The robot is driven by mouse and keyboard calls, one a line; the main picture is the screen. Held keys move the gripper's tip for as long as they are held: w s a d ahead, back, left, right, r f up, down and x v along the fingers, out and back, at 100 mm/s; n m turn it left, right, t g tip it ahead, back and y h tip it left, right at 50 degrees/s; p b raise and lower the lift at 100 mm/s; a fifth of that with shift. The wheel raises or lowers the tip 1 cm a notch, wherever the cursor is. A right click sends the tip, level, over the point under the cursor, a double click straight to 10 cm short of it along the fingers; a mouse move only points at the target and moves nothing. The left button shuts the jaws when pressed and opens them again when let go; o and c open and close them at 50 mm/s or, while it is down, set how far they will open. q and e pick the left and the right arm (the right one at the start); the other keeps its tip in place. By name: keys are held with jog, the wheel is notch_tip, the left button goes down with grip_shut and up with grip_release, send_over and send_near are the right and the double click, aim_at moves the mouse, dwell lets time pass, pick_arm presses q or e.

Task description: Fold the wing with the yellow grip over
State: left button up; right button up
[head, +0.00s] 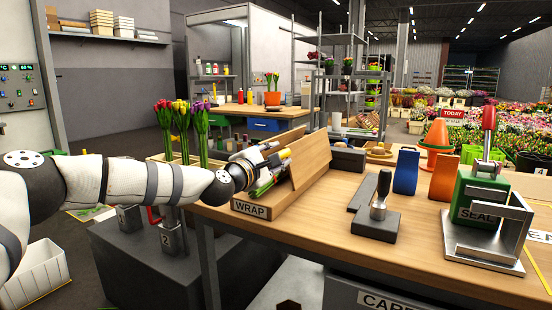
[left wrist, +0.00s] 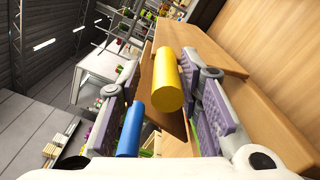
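The wrapping stand (head: 250,209), labelled WRAP, sits at the near left edge of the wooden table, with a tilted wooden wing (head: 311,160) on its right. My left gripper (head: 275,168) is over the stand. In the left wrist view, the yellow grip (left wrist: 167,82) lies between the two purple-padded fingers of my left gripper (left wrist: 165,100), which are spread apart. A blue grip (left wrist: 130,130) shows lower, near the left finger. In the head view my gripper hides most of the grips and the stand's inside. My right gripper is not in view.
Several tulip bunches (head: 182,128) stand to the left, behind my arm. A dark block with an upright handle (head: 378,210), blue (head: 405,171) and orange (head: 442,177) holders and a green sealer (head: 480,205) stand to the right. The table's front middle is clear.

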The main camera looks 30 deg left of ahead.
pick_arm(q)
jog(key=shift+f, duration=0.35)
jog(key=s, duration=1.2)
jog(key=shift+a, duration=0.2)
